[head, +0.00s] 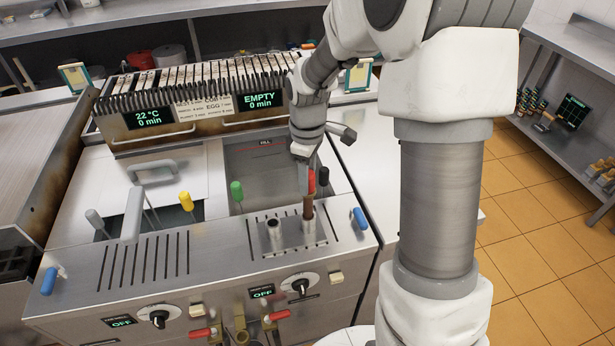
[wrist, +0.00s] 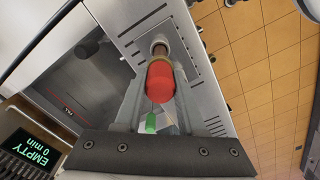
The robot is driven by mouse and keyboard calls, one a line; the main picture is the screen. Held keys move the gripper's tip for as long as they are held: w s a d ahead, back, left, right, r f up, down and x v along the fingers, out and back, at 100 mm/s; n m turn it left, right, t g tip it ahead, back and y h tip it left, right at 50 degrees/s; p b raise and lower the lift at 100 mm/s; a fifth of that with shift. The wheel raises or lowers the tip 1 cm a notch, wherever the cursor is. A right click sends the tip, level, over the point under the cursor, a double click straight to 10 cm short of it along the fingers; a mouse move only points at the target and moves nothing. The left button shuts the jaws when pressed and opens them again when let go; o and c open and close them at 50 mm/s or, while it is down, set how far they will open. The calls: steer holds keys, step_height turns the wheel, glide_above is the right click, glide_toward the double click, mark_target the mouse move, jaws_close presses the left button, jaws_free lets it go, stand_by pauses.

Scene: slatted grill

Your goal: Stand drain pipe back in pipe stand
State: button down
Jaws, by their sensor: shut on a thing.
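The drain pipe is a brown rod with a red handle (head: 311,181). My gripper (head: 306,184) is shut on the red handle and holds the pipe roughly upright. The pipe stand (head: 291,237) is a metal plate with two short tubes on the fryer's front ledge. The pipe's lower end meets the right tube; how deep it sits inside cannot be told. The left tube looks empty. In the wrist view the red handle (wrist: 160,84) lies between my fingers (wrist: 160,72), with the brown shaft lined up with a tube's ring beyond.
Slotted ledge panels flank the stand. A black knob stands just right of the pipe, and a blue handle (head: 359,217) is at the ledge's right end.

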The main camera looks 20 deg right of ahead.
steer(key=shift+f+b, duration=0.8)
steer(key=shift+f, duration=0.4)
steer(key=shift+c, duration=2.1)
jaws_free()
step_height(320, 180, up, 18)
steer(key=shift+f, duration=0.25)
steer(key=s+r+m+t, duration=0.1)
steer(key=s+m+t, duration=0.4)
steer(key=s, duration=1.5)
steer(key=m, duration=0.5)
steer(key=shift+s+m+t, duration=0.25)
steer(key=shift+m+t, duration=0.05)
steer(key=shift+m, duration=0.1)
